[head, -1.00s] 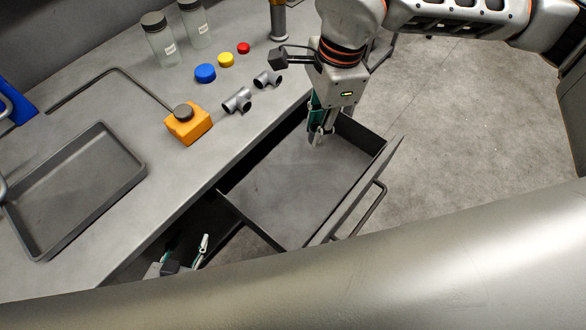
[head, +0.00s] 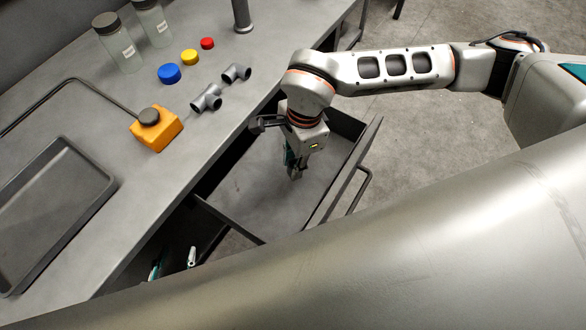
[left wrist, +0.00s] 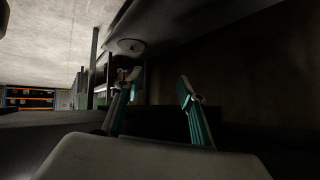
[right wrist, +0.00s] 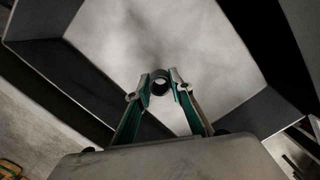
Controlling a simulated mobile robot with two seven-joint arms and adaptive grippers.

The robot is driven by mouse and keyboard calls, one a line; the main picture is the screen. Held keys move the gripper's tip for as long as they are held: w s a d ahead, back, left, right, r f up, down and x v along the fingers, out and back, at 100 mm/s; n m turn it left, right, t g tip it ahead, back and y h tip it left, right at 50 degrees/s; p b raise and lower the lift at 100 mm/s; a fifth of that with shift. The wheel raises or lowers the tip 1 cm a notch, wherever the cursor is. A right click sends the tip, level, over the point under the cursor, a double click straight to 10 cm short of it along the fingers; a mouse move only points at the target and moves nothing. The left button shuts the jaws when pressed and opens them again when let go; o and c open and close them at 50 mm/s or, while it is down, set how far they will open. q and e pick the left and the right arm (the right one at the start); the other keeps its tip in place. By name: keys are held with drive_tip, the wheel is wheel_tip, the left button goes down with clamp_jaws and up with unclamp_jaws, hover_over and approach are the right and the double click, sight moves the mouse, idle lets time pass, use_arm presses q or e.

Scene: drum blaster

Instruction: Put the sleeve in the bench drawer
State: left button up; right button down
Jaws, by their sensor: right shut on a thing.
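The bench drawer (head: 250,196) is pulled open, with a bare grey floor. My right gripper (head: 294,174) reaches down inside it near the far end. In the right wrist view my right gripper (right wrist: 160,86) is shut on the sleeve (right wrist: 161,77), a short dark ring held between the fingertips. The drawer floor (right wrist: 190,40) lies below it; I cannot tell whether the sleeve touches it. In the head view the sleeve is hidden by the gripper. My left gripper (head: 173,264) is low beside the drawer's near end. Its fingers stand apart and empty in the left wrist view (left wrist: 158,82).
The drawer handle (head: 362,190) faces the open floor.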

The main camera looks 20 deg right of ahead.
wheel_tip(320, 180, down, 4)
drive_tip(key=shift+s+r+b, duration=0.1)
drive_tip(key=shift+b, duration=0.3)
drive_tip(key=shift+f, duration=0.2)
drive_tip(key=c, duration=1.8)
unclamp_jaws()
drive_tip(key=r, duration=0.3)
drive_tip(key=r+p, duration=0.1)
drive_tip(key=r, duration=0.3)
drive_tip(key=d+r+p, duration=0.1)
drive_tip(key=r, duration=0.2)
drive_tip(key=shift+w+d+r, duration=0.1)
drive_tip(key=shift+w+r, duration=0.1)
drive_tip(key=shift+r, duration=0.15)
drive_tip(key=shift+d+r, duration=0.15)
drive_tip(key=shift+r, duration=0.6)
